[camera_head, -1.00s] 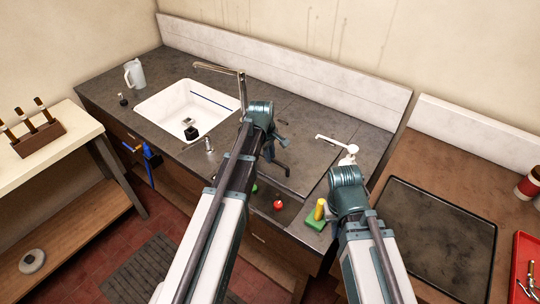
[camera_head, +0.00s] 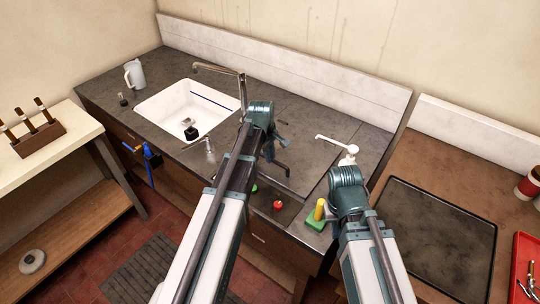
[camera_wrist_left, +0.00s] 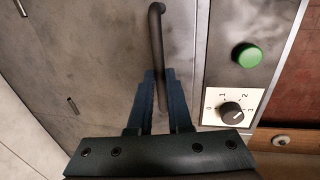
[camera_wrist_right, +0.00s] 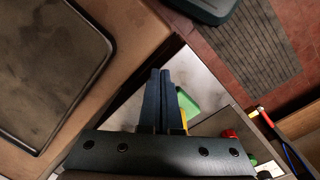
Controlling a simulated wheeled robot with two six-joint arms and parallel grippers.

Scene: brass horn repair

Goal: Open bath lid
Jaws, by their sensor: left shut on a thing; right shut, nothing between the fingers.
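The bath lid (camera_head: 310,150) is a flat dark-grey panel in the counter, right of the sink. It looks closed and level with the counter. Its dark bar handle (camera_wrist_left: 157,35) shows in the left wrist view. My left gripper (camera_wrist_left: 160,78) is shut on this handle, with a finger on each side of it. In the head view the left gripper (camera_head: 270,150) is partly hidden by its own arm. My right gripper (camera_wrist_right: 159,75) is shut and empty, above the front counter edge near a green sponge (camera_wrist_right: 188,105).
A green button (camera_wrist_left: 247,56) and a numbered dial (camera_wrist_left: 232,114) sit beside the lid, with a red button (camera_head: 278,205) nearby. A white pump bottle (camera_head: 349,156) and a yellow-and-green item (camera_head: 318,214) stand to the right. A tall faucet (camera_head: 240,85) rises between sink (camera_head: 165,105) and lid.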

